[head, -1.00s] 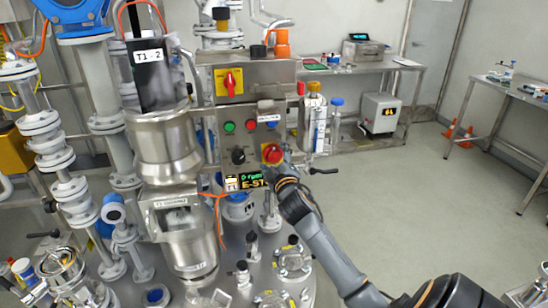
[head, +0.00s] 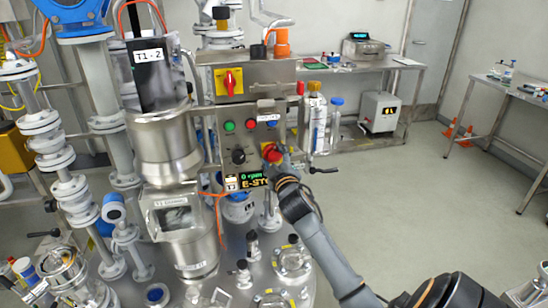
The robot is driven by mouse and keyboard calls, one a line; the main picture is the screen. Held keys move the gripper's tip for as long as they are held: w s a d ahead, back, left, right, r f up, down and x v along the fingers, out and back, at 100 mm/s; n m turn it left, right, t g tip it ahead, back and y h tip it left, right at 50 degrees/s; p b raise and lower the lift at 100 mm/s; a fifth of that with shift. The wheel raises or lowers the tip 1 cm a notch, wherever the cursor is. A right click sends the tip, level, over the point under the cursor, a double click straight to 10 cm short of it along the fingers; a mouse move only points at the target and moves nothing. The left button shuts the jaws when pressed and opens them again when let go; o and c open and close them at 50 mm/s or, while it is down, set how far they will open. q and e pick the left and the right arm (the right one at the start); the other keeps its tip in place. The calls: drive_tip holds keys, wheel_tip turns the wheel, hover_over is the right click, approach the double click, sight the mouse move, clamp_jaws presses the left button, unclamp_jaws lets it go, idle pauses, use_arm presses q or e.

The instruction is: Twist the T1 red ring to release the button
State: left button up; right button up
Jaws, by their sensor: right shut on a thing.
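A red emergency button with its ring (head: 271,152) sits on a yellow backing at the lower right of the grey control panel (head: 249,142). The display (head: 251,183) below it reads "0 rpm" and "E-STO", the rest cut off behind my gripper. My right gripper (head: 279,160) reaches up from the lower right and is shut on the red ring, partly covering its right side. How far the ring is turned cannot be told. My left gripper is not in view.
The panel also has a red-and-yellow rotary switch (head: 229,81), a black knob (head: 239,156) and a green button (head: 229,126). Bottles (head: 314,116) stand close on the right. Pipes and a steel vessel (head: 163,148) crowd the left.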

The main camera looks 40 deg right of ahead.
drive_tip(key=m, duration=0.3)
drive_tip(key=shift+p, duration=0.35)
drive_tip(key=shift+d+m+p, duration=0.1)
drive_tip(key=shift+m+p, duration=0.4)
drive_tip(key=shift+m, duration=1.6)
drive_tip(key=o, duration=1.2)
drive_tip(key=shift+c, duration=0.2)
drive_tip(key=shift+s, duration=0.2)
drive_tip(key=v, duration=1.1)
drive_tip(key=shift+s+a, duration=0.2)
drive_tip(key=shift+s, duration=0.15)
